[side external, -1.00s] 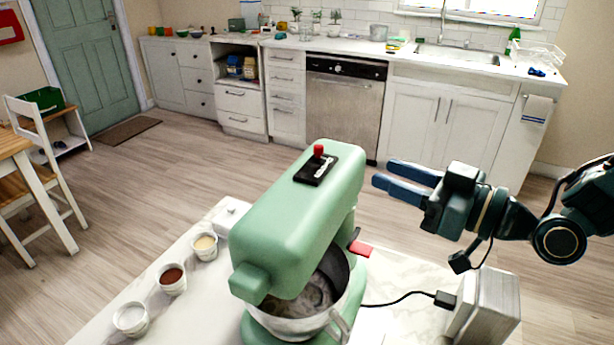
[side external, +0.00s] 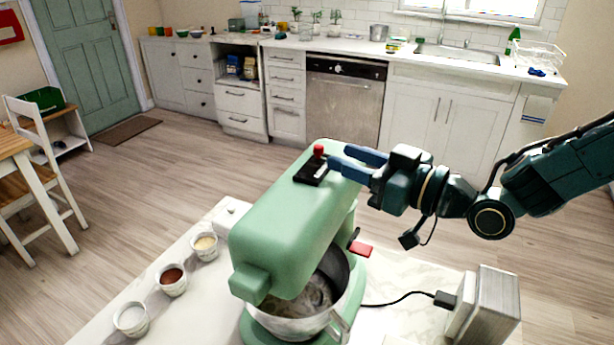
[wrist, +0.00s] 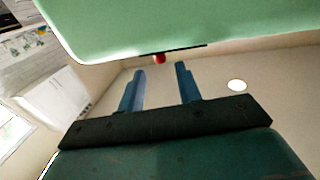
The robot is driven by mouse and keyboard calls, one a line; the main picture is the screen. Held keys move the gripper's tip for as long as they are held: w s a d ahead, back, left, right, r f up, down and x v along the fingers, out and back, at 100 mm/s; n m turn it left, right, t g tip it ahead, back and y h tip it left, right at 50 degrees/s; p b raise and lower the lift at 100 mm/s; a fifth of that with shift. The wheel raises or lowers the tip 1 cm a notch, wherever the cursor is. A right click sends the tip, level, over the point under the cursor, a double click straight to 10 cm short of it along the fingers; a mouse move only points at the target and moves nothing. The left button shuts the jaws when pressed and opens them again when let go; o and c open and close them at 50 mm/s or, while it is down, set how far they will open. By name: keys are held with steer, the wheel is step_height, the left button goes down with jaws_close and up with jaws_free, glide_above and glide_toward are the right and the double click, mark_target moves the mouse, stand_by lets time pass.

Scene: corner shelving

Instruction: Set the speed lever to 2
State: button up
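The green stand mixer (side external: 290,225) stands on the white table, with its metal bowl (side external: 300,300) under the head. The speed lever has a red knob (side external: 318,151) and sits on a black plate (side external: 311,172) on top of the mixer head. Its markings are too small to read. My gripper (side external: 340,160) is open, just right of the knob in the side view, with its fingers pointing at it. In the wrist view the knob (wrist: 159,58) lies beyond the fingertips, between their lines. My gripper (wrist: 160,70) holds nothing.
A red-tipped lever (side external: 361,249) sticks out of the mixer's right side. Several small bowls (side external: 172,279) stand along the table's left. A power cord runs to a grey outlet block (side external: 486,305) at the right. Counters and a sink are far behind.

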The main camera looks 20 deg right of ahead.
mark_target(323, 150)
steer(key=shift+x, duration=3.2)
steer(key=shift+c, duration=0.2)
jaws_close()
